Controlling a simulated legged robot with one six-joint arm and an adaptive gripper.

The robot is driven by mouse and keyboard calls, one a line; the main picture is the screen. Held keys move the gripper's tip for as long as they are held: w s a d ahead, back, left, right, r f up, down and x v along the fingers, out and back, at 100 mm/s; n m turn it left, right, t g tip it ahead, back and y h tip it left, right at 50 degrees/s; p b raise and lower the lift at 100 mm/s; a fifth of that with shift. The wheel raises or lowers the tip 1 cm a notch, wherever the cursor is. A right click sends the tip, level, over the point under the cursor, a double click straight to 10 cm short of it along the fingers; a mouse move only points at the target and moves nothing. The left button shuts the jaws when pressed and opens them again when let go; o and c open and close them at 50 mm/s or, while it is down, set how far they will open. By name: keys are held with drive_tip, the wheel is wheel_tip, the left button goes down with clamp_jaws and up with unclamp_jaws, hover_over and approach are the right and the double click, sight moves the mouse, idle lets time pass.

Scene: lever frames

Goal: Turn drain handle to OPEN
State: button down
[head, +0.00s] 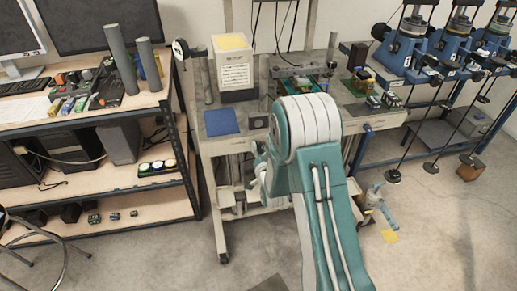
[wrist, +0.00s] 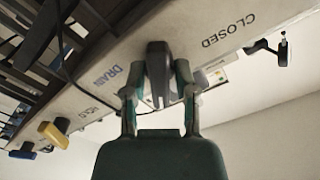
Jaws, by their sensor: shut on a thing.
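The drain handle (wrist: 157,58) is a dark grey lever on a pale panel (wrist: 92,102) in the wrist view. It stands between the two teal and grey fingers of my gripper (wrist: 159,90), which is shut on it. The word DRAIN is printed left of the handle, and CLOSED (wrist: 228,30) is printed to its right. More lettering at the lower left is too blurred to read surely. The lever's pivot is hidden. In the head view my teal and white arm covers the front of the wheeled bench (head: 215,148), and my gripper and the handle are hidden.
A yellow handle (wrist: 53,134) and a blue one (wrist: 23,151) hang further left along the panel. A black fitting (wrist: 283,48) sticks out at the right. In the head view a loaded shelf (head: 150,180) stands left and blue machines (head: 440,50) stand right.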

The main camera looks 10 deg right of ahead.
drive_tip(key=shift+s+f+m, duration=0.1)
drive_tip(key=shift+f+m, duration=0.25)
drive_tip(key=shift+m, duration=0.65)
drive_tip(key=c, duration=0.6)
unclamp_jaws()
drive_tip(key=shift+c, duration=0.2)
drive_tip(key=shift+o, duration=0.2)
drive_tip(key=shift+r, duration=0.15)
drive_tip(key=s, duration=1.1)
drive_tip(key=shift+s, duration=0.4)
